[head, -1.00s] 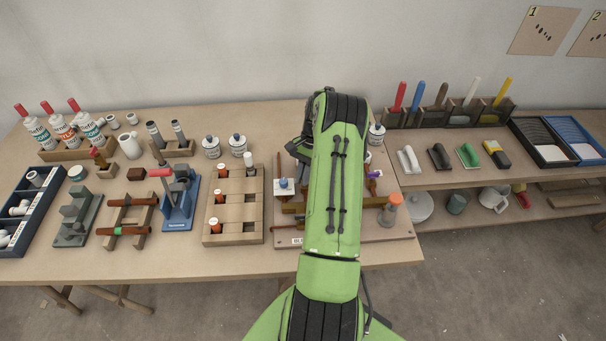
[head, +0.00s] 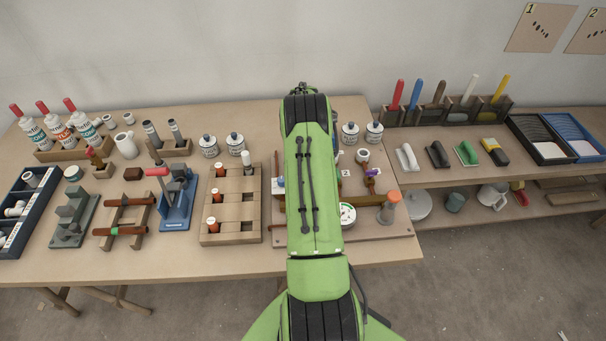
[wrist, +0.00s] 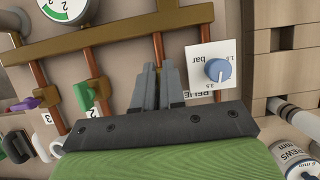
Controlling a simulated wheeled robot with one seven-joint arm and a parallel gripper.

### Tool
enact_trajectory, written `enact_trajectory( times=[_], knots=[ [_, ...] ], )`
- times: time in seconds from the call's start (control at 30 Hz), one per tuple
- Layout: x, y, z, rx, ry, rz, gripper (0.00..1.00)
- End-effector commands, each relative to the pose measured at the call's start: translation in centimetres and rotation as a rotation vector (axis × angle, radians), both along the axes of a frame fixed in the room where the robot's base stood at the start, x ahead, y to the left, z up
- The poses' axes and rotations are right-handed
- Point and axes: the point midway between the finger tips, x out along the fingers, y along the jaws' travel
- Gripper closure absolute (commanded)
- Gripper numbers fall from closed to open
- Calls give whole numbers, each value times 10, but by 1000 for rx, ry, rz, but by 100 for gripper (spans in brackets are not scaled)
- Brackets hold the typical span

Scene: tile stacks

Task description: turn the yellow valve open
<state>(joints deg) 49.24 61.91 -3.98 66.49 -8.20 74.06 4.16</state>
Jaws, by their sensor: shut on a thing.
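The valve board (head: 380,236) lies on the main bench, partly covered by my green arm in the head view. In the wrist view my gripper (wrist: 158,82) is shut over a copper pipe (wrist: 158,48), beside the blue relief knob (wrist: 218,70). The yellow valve is hidden between and under the fingers, so its handle angle cannot be seen. A green valve handle (wrist: 84,97) sits on the neighbouring pipe to the left. A purple valve handle (wrist: 24,104) is farther left. The gauge (wrist: 66,8) is at the top left.
A wooden block rack (head: 233,240) with several orange-topped pieces stands left of the board. White jars (head: 350,134) stand behind it. The bench front is clear.

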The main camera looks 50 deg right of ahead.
Motion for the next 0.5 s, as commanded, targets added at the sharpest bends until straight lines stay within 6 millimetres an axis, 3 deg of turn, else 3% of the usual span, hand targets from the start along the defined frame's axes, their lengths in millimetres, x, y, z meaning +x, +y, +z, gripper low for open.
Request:
enact_trajectory(
  times=[0.47,0.5],
  knots=[
    [1,-1,1,-4,-4,14,100],
    [1,-1,1,-4,-4,14,86]
  ],
)
